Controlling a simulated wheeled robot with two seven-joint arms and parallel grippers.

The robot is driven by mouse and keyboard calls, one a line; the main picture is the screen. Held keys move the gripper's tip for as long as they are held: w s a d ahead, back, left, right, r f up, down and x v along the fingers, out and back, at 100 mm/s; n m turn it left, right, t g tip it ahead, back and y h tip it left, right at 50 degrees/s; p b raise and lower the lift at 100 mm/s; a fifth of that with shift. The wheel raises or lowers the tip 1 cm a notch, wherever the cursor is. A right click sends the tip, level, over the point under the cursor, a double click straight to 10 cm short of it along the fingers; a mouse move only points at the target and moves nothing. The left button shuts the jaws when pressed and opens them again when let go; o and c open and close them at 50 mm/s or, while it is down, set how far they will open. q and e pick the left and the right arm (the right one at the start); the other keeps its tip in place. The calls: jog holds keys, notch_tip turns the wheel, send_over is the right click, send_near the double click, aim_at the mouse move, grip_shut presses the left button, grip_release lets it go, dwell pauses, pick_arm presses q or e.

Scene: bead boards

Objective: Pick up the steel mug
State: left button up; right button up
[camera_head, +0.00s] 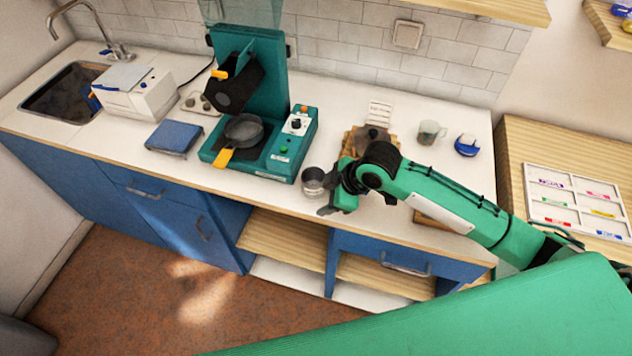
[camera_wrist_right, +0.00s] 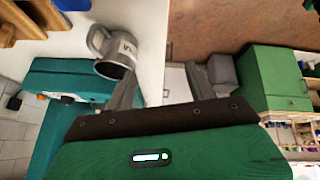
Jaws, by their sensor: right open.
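The steel mug (camera_head: 313,178) stands on the white counter near its front edge, just right of the green machine. It is a small grey metal cup. In the right wrist view the mug (camera_wrist_right: 118,50) shows its open rim, a handle on its left side and a dark marking on its wall. My right gripper (camera_head: 329,194) is just right of the mug in the head view. In the right wrist view its two fingers (camera_wrist_right: 163,82) are apart with nothing between them, and the mug is beyond the left finger. My left gripper is not in view.
The green machine (camera_head: 290,158) with a dark pan (camera_head: 243,131) stands left of the mug. A wooden stand (camera_head: 357,140), a glass cup (camera_head: 430,133) and a blue-and-white item (camera_head: 467,145) are farther back. A blue pad (camera_head: 174,138) lies left. The counter's front edge is close.

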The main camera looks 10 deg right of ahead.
jog(key=w+d+r+n+h, duration=0.1)
jog(key=w+d+r+n, duration=0.1)
jog(key=w+d+r, duration=0.4)
jog(key=shift+g, duration=0.4)
jog(key=p+x, duration=0.1)
jog(key=x, duration=0.3)
jog(key=s+p+x, duration=0.1)
jog(key=x, duration=0.1)
jog(key=shift+d+f+p, duration=0.3)
jog(key=shift+f+p, duration=0.05)
jog(key=shift+f, duration=0.1)
jog(key=shift+w+a+f+p, duration=0.15)
jog(key=shift+w+f+p, duration=0.1)
jog(key=shift+f+p, duration=0.15)
jog(key=p+x, duration=0.1)
jog(key=x, duration=0.2)
jog(key=shift+w+f+p, duration=0.1)
jog(key=shift+w+p, duration=0.1)
jog(key=shift+p, duration=0.15)
jog(key=shift+w+a+f, duration=0.1)
jog(key=shift+w+f, duration=0.05)
jog(key=shift+f, duration=0.45)
jog(key=shift+c, duration=0.5)
grip_shut()
